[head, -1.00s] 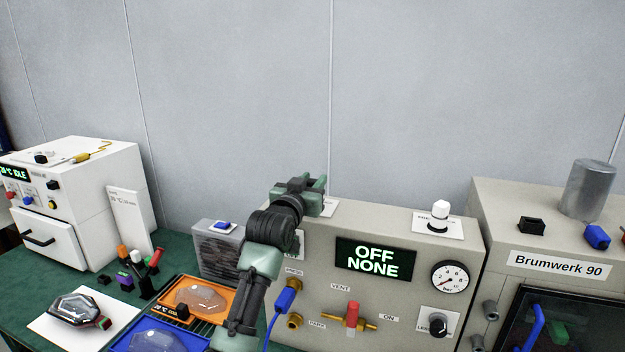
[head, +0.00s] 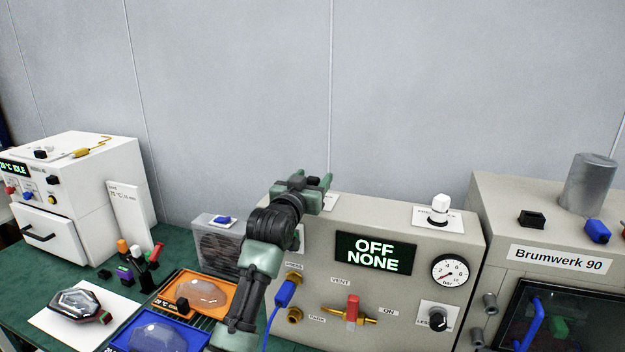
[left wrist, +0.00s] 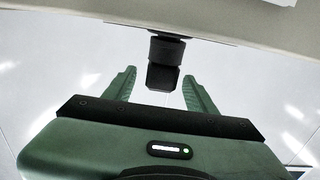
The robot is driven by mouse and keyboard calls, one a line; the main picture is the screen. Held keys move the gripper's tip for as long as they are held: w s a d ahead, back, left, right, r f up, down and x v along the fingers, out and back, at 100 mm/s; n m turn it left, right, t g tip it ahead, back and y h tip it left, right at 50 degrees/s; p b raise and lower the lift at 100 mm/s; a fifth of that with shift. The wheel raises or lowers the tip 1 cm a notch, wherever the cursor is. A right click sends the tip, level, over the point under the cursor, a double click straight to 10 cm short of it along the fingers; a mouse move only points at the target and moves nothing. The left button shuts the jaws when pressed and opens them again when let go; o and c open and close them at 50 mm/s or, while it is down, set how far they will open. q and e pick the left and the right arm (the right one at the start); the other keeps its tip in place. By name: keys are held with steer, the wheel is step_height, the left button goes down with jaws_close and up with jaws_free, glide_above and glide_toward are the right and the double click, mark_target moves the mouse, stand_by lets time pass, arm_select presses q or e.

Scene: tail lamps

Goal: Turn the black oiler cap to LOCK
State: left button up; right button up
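The black oiler cap (left wrist: 165,62) shows in the left wrist view as a dark stepped knob on a pale plate. In the head view a small dark part of it (head: 314,181) shows at my gripper, on top of the beige bench unit; most of it is hidden. My left gripper (head: 317,184) is at the unit's top left edge. In the left wrist view its green fingers (left wrist: 159,75) are open, one on each side of the cap, with gaps visible. The LOCK marking is not readable. My right gripper is not in view.
The beige unit has a display (head: 375,253) reading OFF NONE, a gauge (head: 450,272), a red-handled valve (head: 352,308) and a white cap (head: 440,206) on top. A grey fan box (head: 217,245) stands left of my arm. The wall behind is bare.

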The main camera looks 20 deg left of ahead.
arm_select(q)
steer(key=shift+s+f+b, duration=0.1)
steer(key=shift+s+b, duration=0.2)
steer(key=shift+s, duration=0.15)
steer(key=s+b, duration=0.2)
steer(key=s, duration=0.5)
steer(key=shift+b, duration=0.35)
steer(key=shift+o, duration=0.3)
steer(key=shift+a, duration=0.1)
